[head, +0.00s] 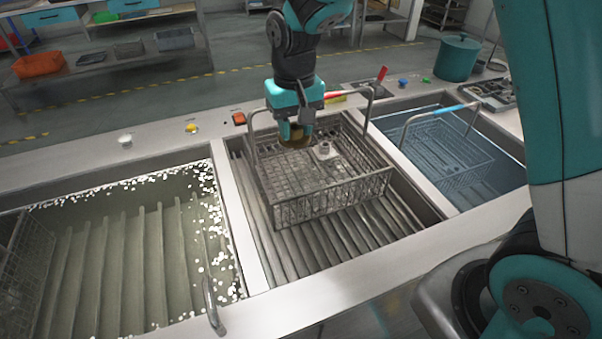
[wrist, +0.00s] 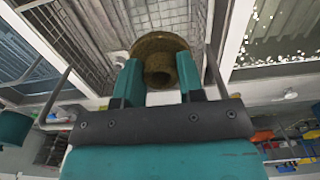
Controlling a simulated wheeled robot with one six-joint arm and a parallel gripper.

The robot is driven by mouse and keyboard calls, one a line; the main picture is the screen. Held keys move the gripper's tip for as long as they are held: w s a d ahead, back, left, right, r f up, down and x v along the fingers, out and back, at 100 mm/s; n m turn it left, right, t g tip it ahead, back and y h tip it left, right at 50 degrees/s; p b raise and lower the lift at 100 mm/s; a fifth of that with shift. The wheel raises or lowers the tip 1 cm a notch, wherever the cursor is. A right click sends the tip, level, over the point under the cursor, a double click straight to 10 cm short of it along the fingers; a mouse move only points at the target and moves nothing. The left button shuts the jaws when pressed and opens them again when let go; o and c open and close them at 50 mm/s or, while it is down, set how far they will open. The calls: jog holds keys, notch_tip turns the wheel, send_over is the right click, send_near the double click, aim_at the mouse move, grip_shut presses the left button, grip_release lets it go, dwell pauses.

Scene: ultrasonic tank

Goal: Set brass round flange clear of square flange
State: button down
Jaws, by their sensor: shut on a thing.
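My gripper (head: 297,128) is shut on the brass round flange (head: 290,137), at the back left part of the middle wire basket (head: 331,208). In the wrist view the round flange (wrist: 160,58) shows as a brass ring with a hub between my two fingers (wrist: 158,84). A grey square flange (head: 324,151) sits in the basket to the right of my gripper, apart from the round one. I cannot tell whether the round flange touches the basket floor.
The basket rests on the ribbed rack (head: 330,245) of the middle basin, its handle (head: 372,105) rising on both sides. A bubbling tank (head: 125,250) is at left. A blue-water tank with another basket (head: 445,155) is at right. The basket's front left floor is clear.

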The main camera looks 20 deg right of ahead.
aim_at(298, 143)
notch_tip(298, 143, down, 19)
jog(key=shift+d+r+p, duration=0.1)
jog(key=shift+p, duration=0.7)
jog(key=c, duration=0.7)
grip_release()
jog(key=shift+c, duration=0.2)
jog(key=shift+n+y, duration=0.6)
jog(key=shift+n, duration=0.1)
jog(key=s+r, duration=0.1)
jog(key=r, duration=0.5)
jog(key=s+a+r+b, duration=0.1)
jog(key=s+r, duration=0.1)
jog(key=r, duration=0.4)
jog(key=s+r, duration=0.1)
jog(key=r, duration=0.5)
jog(key=shift+s+a+r+b, duration=0.1)
jog(key=shift+s+a+b, duration=0.05)
jog(key=shift+s+b, duration=0.15)
jog(key=s+a+r+n+y, duration=0.1)
jog(key=s+r+n, duration=0.1)
jog(key=s+r, duration=0.3)
jog(key=s+a+r+n+y, duration=0.1)
jog(key=s+r, duration=0.4)
jog(key=s, duration=0.9)
jog(key=n+y, duration=0.1)
jog(key=n, duration=0.1)
jog(key=shift+s+r+n, duration=0.15)
jog(key=shift+s+n, duration=0.15)
